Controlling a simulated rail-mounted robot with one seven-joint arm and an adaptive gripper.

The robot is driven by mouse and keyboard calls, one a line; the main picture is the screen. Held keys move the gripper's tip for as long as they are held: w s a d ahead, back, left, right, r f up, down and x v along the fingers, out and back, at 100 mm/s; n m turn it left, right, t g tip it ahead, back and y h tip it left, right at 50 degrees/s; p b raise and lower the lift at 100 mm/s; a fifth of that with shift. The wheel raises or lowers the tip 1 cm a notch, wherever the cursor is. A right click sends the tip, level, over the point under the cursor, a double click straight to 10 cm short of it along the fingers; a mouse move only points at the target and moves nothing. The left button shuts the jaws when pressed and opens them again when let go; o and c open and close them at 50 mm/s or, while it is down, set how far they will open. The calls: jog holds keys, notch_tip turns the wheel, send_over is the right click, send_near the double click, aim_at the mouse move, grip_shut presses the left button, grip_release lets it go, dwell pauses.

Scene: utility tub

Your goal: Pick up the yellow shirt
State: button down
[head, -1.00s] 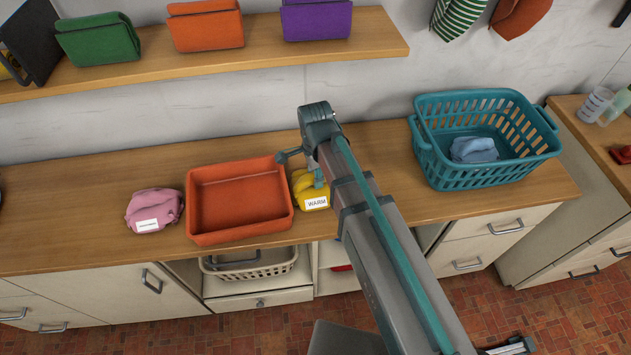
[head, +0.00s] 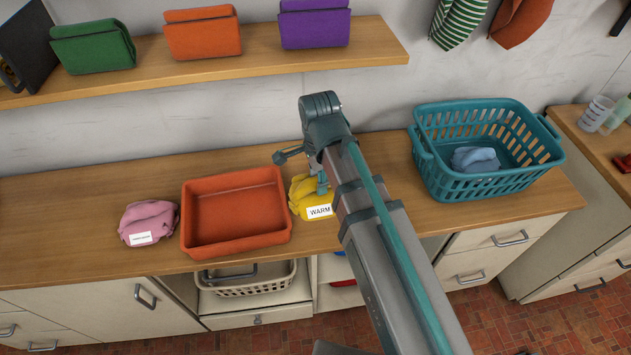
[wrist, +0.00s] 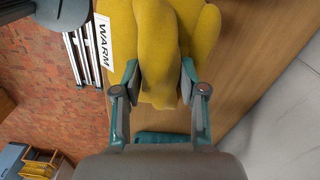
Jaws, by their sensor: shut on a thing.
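The yellow shirt (head: 311,198) is a crumpled bundle with a white "WARM" label, on the wooden counter just right of the orange tub. My arm hides part of its right side. In the wrist view the yellow shirt (wrist: 190,25) fills the top middle, and a fold of it hangs between the two fingers. My gripper (wrist: 160,85) is shut on that fold, one finger on each side. In the head view my gripper (head: 322,184) shows only in part at the shirt's top. I cannot tell whether the shirt is clear of the counter.
The empty orange tub (head: 186,225) stands close left of the shirt, and a pink labelled bundle (head: 148,222) lies left of it. A teal basket (head: 432,170) holding a blue cloth (head: 475,160) stands at right. A shelf (head: 375,55) with folded cloths runs above the counter.

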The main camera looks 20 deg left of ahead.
jog(key=s+d+r+b, duration=0.2)
jog(key=s+d+r, duration=0.3)
jog(key=s, duration=0.3)
jog(key=shift+s+d+r, duration=0.15)
jog(key=shift+s+r, duration=0.05)
jog(key=shift+s, duration=0.2)
